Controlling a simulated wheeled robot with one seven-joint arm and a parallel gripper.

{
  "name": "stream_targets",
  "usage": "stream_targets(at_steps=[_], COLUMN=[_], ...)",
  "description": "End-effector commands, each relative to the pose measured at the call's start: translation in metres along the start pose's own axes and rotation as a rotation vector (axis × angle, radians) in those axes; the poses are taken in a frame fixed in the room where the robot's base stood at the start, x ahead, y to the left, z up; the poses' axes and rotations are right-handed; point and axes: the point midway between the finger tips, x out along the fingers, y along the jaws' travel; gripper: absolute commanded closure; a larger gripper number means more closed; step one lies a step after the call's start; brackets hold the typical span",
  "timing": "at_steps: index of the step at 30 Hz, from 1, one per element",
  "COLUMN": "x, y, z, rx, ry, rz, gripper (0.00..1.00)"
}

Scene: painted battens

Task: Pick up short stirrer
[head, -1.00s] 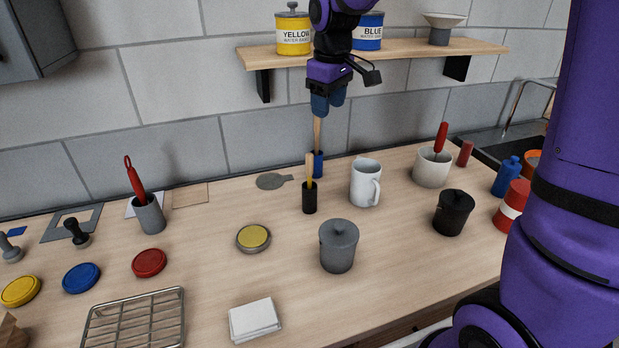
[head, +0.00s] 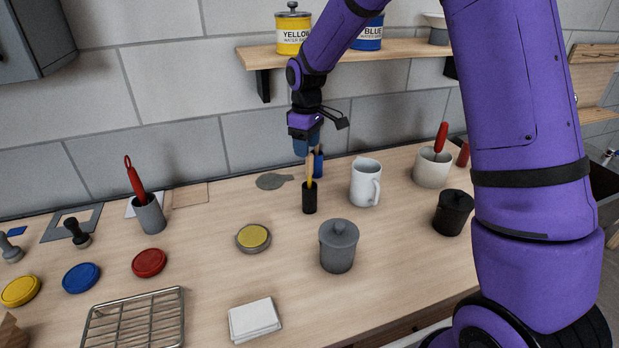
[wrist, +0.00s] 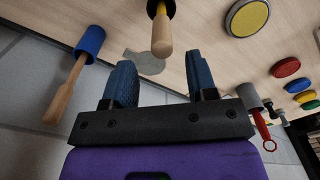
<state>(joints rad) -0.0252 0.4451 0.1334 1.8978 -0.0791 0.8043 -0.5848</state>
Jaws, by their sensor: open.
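A wooden-handled stirrer (head: 309,172) with a yellow part stands in a small black holder (head: 309,201). In the wrist view this stirrer (wrist: 161,37) shows its handle end in line with the gap between the fingers. A second wooden stirrer (wrist: 63,94) stands in a blue holder (wrist: 90,40) and looks longer there; in the head view the blue holder (head: 319,164) is behind, its stirrer mostly hidden. My gripper (head: 307,152) is open and empty, its blue fingers at the top of the black holder's stirrer. It also shows in the wrist view (wrist: 160,70).
A white mug (head: 364,185) stands close to the right, and a grey lidded pot (head: 338,247) in front. A grey flat disc with a tab (head: 272,181) lies left. A wooden shelf (head: 395,50) with cans is above. The counter around the yellow-topped tin (head: 253,238) is mostly clear.

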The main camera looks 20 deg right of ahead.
Motion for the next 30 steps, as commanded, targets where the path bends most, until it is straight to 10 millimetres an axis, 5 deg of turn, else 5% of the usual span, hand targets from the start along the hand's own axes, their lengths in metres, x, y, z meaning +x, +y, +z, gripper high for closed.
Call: stream_targets(at_steps=[15, 23, 30], x=[0.052, 0.055, 0.054], y=[-0.004, -0.004, -0.004], z=[0.01, 0.01, 0.01], rx=[-0.001, 0.0, 0.0], ry=[0.0, 0.001, 0.001], rz=[0.0, 0.001, 0.001], gripper=[0.48, 0.48, 0.96])
